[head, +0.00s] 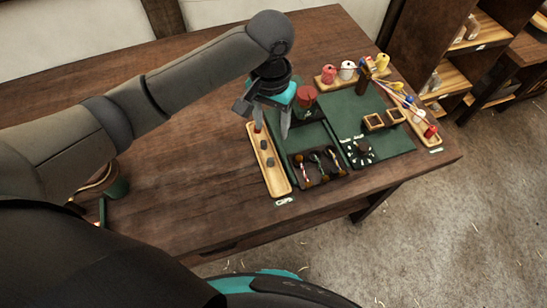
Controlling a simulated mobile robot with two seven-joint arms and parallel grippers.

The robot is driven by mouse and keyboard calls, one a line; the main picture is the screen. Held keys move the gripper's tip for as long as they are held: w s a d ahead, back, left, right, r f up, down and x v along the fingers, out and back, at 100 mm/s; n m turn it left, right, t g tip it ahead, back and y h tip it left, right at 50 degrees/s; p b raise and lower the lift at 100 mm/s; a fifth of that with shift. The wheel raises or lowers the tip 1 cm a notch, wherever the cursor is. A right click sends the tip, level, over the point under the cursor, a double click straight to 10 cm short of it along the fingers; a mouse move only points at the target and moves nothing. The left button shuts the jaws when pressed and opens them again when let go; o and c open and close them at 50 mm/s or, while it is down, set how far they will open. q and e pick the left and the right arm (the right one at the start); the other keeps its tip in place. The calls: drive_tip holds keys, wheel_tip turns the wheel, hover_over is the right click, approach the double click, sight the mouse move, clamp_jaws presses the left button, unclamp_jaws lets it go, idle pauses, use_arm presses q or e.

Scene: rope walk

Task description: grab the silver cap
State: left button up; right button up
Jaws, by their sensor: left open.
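A long, narrow wooden tray (281,187) with a "CAPS" label by its near end lies on the table. Small dark grey caps (270,161) sit in its middle part. They are too small here for me to tell which one is silver. My left gripper (271,129) points down over the far end of this tray, open, its jaws apart with nothing seen between them. The fingers hide part of the tray's far end. My right gripper is not in view.
A green mat holds a dark tray of small tools (319,167), a red-topped round object (306,96) and two small wooden frames (373,121). Thread spools (347,70) stand behind. The table's left part (190,150) is mostly clear.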

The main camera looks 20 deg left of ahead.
use_arm(q)
drive_tip(key=b, duration=0.2)
hover_over(270, 160)
drive_tip(key=f, duration=0.8)
drive_tip(key=shift+d+f, duration=0.25)
drive_tip(key=shift+a+f+b, duration=0.2)
drive_tip(key=shift+f+b, duration=0.65)
drive_tip(key=shift+f, duration=2.15)
drive_tip(key=shift+c, duration=1.4)
clamp_jaws()
